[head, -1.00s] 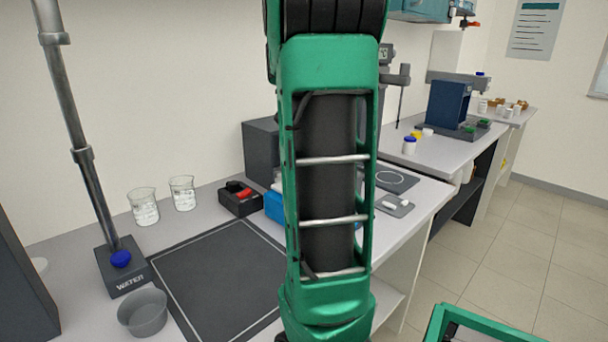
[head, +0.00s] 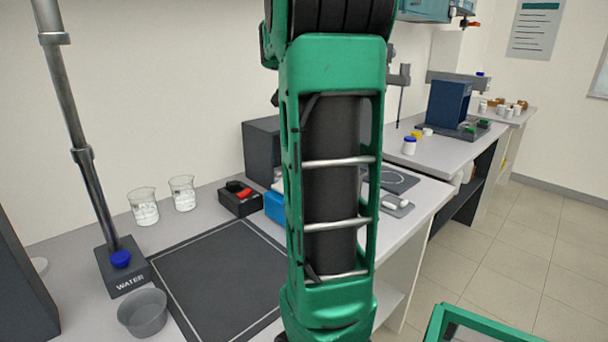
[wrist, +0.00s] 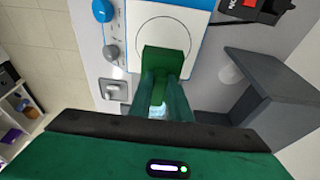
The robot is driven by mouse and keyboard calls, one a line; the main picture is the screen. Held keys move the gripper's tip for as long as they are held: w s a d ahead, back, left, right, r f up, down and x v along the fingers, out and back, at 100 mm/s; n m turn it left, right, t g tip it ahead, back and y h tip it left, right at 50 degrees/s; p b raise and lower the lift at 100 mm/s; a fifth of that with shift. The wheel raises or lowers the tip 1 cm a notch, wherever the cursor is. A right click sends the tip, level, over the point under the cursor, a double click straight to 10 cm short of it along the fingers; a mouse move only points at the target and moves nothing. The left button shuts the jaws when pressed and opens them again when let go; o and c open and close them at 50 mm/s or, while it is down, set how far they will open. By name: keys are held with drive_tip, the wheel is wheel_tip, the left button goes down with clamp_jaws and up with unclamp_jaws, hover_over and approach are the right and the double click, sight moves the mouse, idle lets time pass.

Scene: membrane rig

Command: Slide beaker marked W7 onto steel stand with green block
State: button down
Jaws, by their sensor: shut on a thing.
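My gripper (wrist: 163,85) is shut on a green block (wrist: 164,62) in the wrist view. The block is over or against the white top plate (wrist: 185,17) of a blue-edged device; I cannot tell whether they touch. Two clear beakers of liquid stand on the bench in the head view, one at left (head: 143,207) and one beside it (head: 182,193). Their marks are unreadable, so I cannot tell which is W7. A small metal piece on a grey square (wrist: 113,90) lies beside the device; I cannot tell if it is the steel stand. My arm hides the gripper in the head view.
A black box with a red part (head: 240,198) stands behind the dark mat (head: 220,270). A grey bowl (head: 143,312) and the WATER post (head: 122,270) are at left. A dark grey box (wrist: 270,95) is close on the gripper's right. The mat is clear.

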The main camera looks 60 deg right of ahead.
drive_tip(key=shift+r, duration=3.45)
